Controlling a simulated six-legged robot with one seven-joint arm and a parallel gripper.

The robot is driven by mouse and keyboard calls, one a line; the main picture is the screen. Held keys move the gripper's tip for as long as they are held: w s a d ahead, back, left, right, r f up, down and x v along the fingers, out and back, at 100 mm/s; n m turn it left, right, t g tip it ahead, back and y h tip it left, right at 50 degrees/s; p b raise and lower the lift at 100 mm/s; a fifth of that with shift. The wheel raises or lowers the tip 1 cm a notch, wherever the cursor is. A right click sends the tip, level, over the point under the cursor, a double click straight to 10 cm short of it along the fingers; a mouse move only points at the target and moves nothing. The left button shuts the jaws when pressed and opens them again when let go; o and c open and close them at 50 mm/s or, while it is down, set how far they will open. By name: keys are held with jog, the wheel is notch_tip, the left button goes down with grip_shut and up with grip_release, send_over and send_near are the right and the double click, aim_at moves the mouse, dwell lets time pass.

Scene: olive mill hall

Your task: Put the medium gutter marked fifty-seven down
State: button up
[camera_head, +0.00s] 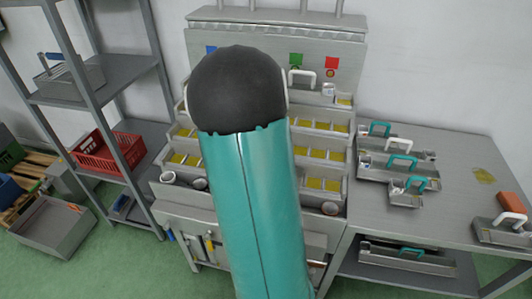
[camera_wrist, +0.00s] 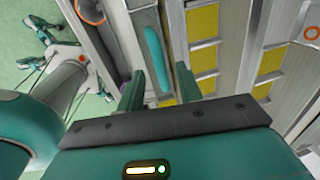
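My gripper (camera_wrist: 160,80) shows in the wrist view with its two dark green fingers apart. A teal handle (camera_wrist: 156,55) lies in line with the gap, with space on both sides; I cannot tell how far it reaches between the fingers. It seems to belong to a grey gutter beside yellow-filled channels. No number is readable, so I cannot tell which gutter is marked fifty-seven. In the head view my arm hides the gripper and the middle of the stepped rack (camera_head: 336,193). Several grey gutters with teal or white handles, including one gutter (camera_head: 372,173), stand on the right-hand table.
The metal table (camera_head: 455,160) has bare room right of the gutters. A white-handled gutter (camera_head: 497,233) stands at its right end, near an orange block (camera_head: 511,203). Another gutter (camera_head: 385,254) lies on the lower shelf. Left are shelves with a red crate (camera_head: 108,151).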

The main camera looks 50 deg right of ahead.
notch_tip(320, 180, up, 8)
jog(key=a, duration=0.2)
jog(key=w+a+r+n+t, duration=0.2)
jog(key=a+r+n, duration=0.2)
jog(key=a+n, duration=0.5)
jog(key=s+a+r+n+t, duration=0.1)
jog(key=s+a+n, duration=0.2)
jog(key=a+n, duration=0.4)
jog(key=s+a+r+n+t+y, duration=0.1)
jog(key=s+a+n, duration=0.2)
jog(key=a+n, duration=0.5)
jog(key=s+a+n+y, duration=0.1)
jog(key=s+a+n, duration=0.2)
jog(key=a+n, duration=0.4)
jog(key=a, duration=0.7)
jog(key=shift+s+a+r+t, duration=0.2)
jog(key=shift+a+r+t, duration=0.2)
jog(key=shift+d, duration=0.15)
